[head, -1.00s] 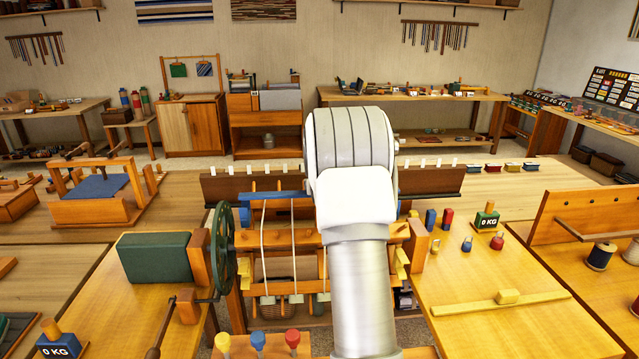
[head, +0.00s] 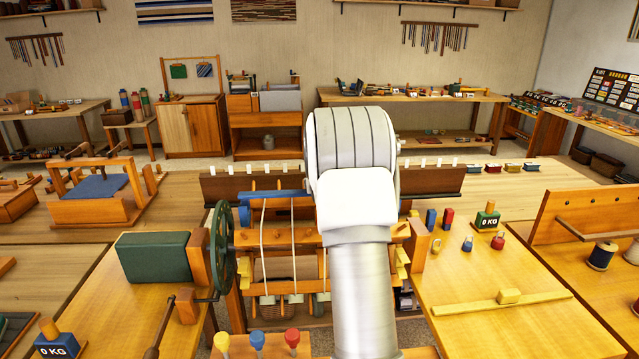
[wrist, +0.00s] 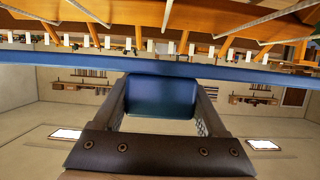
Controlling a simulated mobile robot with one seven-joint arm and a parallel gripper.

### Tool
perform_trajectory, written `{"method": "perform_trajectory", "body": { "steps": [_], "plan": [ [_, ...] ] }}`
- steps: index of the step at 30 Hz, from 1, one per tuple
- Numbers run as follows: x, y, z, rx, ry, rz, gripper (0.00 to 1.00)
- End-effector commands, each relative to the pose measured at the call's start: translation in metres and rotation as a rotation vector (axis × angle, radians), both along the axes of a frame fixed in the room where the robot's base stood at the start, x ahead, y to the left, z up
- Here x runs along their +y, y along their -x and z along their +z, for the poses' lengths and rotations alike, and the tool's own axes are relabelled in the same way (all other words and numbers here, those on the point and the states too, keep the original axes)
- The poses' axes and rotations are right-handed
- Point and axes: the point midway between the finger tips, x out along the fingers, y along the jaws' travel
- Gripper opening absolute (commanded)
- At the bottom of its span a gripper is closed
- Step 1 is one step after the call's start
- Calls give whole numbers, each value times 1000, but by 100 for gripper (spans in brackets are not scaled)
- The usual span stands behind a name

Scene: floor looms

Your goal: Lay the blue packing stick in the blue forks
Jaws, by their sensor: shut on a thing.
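The blue packing stick (head: 278,195) lies level above the loom frame (head: 285,238) in the head view, its right part hidden behind my arm. In the wrist view the long blue stick (wrist: 60,64) spans the whole width. My gripper (wrist: 162,97) is shut on the stick's blue grip block (wrist: 162,95), with a finger on each side. In the head view my gripper is hidden behind my own wrist. A blue fork (head: 244,216) shows at the loom's left, just below the stick's left end. I cannot tell whether they touch. The other fork is not visible.
A green handwheel (head: 222,250) with a crank stands at the loom's left. Pale cords (head: 293,240) hang in the frame. A dark wooden rail (head: 432,179) with white tabs runs behind. Small blue and red pegs (head: 447,217) stand on the right table.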

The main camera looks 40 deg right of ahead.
Motion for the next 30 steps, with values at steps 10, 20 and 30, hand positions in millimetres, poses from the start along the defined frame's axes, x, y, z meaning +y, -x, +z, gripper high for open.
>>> {"method": "perform_trajectory", "body": {
  "steps": [10,20,30],
  "plan": [
    [0,0,-2,0,0,0,16],
    [0,0,-16,0,0,0,16],
    [0,1,-30,0,0,0,16]
  ]
}}
